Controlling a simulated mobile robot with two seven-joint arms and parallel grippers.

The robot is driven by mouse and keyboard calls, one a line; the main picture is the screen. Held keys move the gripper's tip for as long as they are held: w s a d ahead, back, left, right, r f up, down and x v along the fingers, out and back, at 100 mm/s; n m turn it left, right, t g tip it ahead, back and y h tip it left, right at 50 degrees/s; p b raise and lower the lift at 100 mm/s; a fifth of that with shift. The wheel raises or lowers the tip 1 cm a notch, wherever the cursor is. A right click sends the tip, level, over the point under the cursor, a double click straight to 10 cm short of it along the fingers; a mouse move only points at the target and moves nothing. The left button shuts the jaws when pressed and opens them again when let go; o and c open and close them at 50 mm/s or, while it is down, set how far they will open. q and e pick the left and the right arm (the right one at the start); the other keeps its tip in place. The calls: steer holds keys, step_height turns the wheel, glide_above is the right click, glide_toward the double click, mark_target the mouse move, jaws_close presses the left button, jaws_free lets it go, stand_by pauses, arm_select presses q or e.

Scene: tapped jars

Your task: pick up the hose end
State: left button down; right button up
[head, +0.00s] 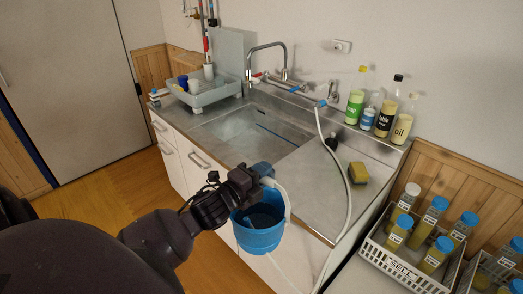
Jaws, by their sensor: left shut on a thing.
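A white hose (348,195) runs from a blue connector (321,103) by the tap fittings, across the steel counter, and over its front edge. Its lower end is not clearly visible. My left gripper (262,173) is shut at the top of a blue bucket (259,237) and holds it in front of the sink cabinet. The grip seems to be on the bucket's handle; the bucket's pale handle (287,203) curves along its right side. The bucket looks upright and its inside is dark. My left gripper is left of the hose, apart from it. My right gripper is out of view.
The sink (250,132) has a tall tap (268,46). A dish rack (204,92) stands left; several bottles (384,119) stand at the back right. A yellow sponge (358,173) lies right of the hose.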

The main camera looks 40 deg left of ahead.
arm_select(q)
steer(key=d+n+y, duration=0.1)
steer(key=d+y, duration=0.1)
steer(key=d, duration=1)
steer(key=shift+d, duration=0.15)
